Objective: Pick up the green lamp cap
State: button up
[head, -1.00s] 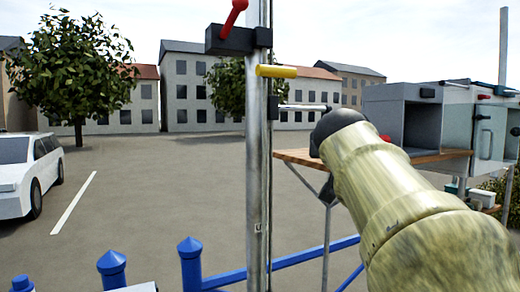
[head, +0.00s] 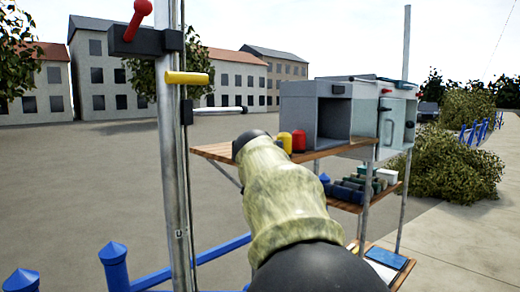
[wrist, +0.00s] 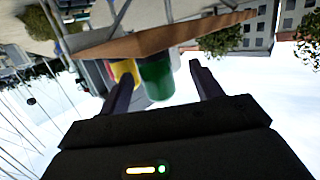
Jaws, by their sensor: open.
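The green lamp cap (wrist: 157,80) shows in the wrist view, which is upside down. It is a green cylinder standing on the wooden shelf (wrist: 140,42), with a yellow cap (wrist: 123,72) beside it. My gripper (wrist: 164,72) is open and empty, its two dark fingers pointing towards the shelf. The green cap appears between the fingers, nearer the left one, and looks to be beyond the tips. In the head view my arm hides the green cap and my gripper.
In the head view, the yellow cap (head: 285,141) and a red cap (head: 299,141) stand on the upper shelf before an open grey box (head: 315,118). A lower shelf holds several dark items (head: 352,188). A metal post (head: 172,150) and blue railing (head: 150,285) stand at left.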

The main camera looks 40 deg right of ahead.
jog(key=p+x, duration=0.3)
jog(key=x, duration=0.2)
jog(key=shift+d, duration=0.35)
jog(key=shift+s, duration=0.15)
jog(key=shift+a, duration=0.1)
jog(key=c, duration=1.1)
